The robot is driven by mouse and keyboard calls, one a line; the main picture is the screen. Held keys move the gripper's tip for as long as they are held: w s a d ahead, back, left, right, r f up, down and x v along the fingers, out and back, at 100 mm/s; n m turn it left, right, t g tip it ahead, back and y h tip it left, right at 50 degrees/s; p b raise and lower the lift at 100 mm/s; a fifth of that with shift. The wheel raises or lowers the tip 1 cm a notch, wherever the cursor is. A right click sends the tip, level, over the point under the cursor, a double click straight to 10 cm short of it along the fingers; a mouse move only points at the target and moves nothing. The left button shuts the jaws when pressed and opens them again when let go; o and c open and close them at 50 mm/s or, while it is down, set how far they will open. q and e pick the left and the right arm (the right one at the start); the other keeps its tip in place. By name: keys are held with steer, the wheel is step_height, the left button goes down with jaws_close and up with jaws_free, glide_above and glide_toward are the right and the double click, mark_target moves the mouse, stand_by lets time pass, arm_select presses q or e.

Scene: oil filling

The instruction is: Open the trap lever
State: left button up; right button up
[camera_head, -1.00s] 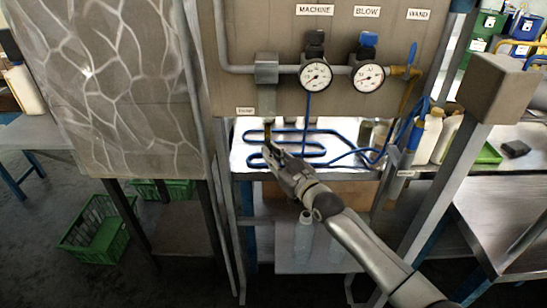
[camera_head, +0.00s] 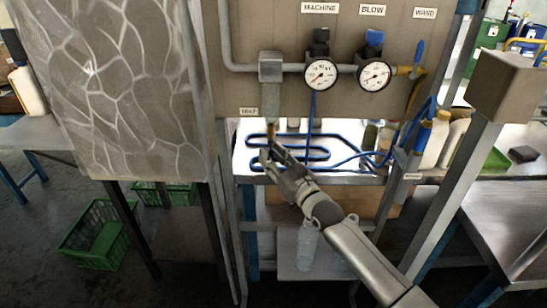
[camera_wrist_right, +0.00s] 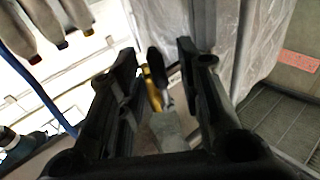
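The trap assembly (camera_head: 271,95) is a grey block and tube hanging on the panel beside a small label that seems to read TRAP (camera_head: 248,112). A thin brass-coloured part (camera_head: 271,128) sticks out below it. My right gripper (camera_head: 270,152) is just under this part, its arm coming from the lower right. In the wrist view my right gripper (camera_wrist_right: 158,62) is open. A yellow piece (camera_wrist_right: 154,88) and a dark lever-like piece (camera_wrist_right: 158,66) show between its fingers, with a grey block (camera_wrist_right: 168,130) near them. I cannot tell whether a finger touches them. My left gripper is not in view.
Two gauges (camera_head: 321,74) with valve handles and a wand valve sit right of the trap. Blue tubing (camera_head: 310,152) lies on the bench behind my gripper. White bottles (camera_head: 434,140) stand to the right. A slanted metal post (camera_head: 450,200) stands right of my arm.

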steer(key=shift+s+d, duration=0.1)
steer(key=v, duration=1.1)
steer(key=shift+s+d, duration=0.2)
steer(key=shift+s, duration=0.15)
steer(key=shift+f, duration=0.2)
